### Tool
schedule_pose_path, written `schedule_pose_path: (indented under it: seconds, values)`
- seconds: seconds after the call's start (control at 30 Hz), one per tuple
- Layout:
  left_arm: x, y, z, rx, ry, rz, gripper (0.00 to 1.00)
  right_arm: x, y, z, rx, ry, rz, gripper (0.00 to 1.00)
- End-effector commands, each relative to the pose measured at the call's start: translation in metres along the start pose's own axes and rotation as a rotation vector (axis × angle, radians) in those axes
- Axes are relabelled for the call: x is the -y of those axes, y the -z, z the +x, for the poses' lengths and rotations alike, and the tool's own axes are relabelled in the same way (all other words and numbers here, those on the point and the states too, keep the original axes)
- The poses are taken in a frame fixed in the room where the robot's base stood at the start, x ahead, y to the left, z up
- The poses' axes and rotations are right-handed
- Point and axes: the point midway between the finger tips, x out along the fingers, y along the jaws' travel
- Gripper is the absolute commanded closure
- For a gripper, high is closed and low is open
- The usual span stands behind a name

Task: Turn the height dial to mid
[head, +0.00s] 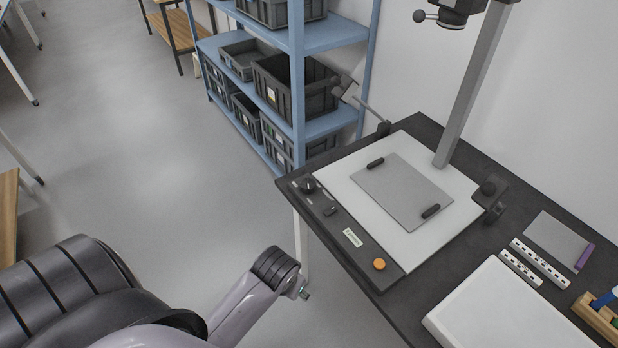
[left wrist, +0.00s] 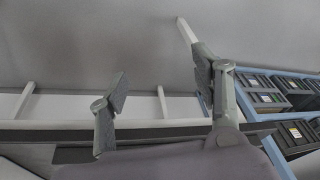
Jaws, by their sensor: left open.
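A black round dial (head: 309,185) sits at the far-left end of the dark control strip (head: 338,222) along the front of the copy stand. Its pointer setting is too small to read. My left gripper (left wrist: 160,84) shows in the left wrist view with its two fingers spread wide and nothing between them. In the head view my left arm reaches in from the lower left, over the floor in front of the table and apart from the dial. My right gripper is in neither view.
The strip also carries a small switch (head: 329,210), a pale label (head: 352,237) and an orange button (head: 379,264). A grey plate (head: 402,190) lies on the white baseboard (head: 340,172). A slanted column (head: 470,90) rises behind. Blue shelving (head: 330,38) with bins stands beyond the table.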

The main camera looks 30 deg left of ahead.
Motion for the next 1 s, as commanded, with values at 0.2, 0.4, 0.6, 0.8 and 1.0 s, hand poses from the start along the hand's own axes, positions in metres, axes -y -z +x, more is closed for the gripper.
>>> schedule_pose_path:
  seconds: [0.2,0.4,0.6,0.8,1.0]
  values:
    - [0.045,0.067,-0.022,0.009,0.090,-0.225,0.41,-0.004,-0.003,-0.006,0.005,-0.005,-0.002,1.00]
    - [0.088,0.135,-0.032,0.038,0.151,-0.501,0.41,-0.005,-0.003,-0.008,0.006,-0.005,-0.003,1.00]
    - [0.123,0.212,-0.054,0.102,0.166,-0.833,0.41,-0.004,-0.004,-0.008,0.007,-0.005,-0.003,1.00]
    - [0.136,0.278,-0.094,0.190,0.132,-1.111,0.41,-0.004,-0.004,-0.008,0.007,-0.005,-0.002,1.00]
    - [0.133,0.314,-0.129,0.265,0.098,-1.256,0.41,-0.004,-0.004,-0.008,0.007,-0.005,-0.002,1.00]
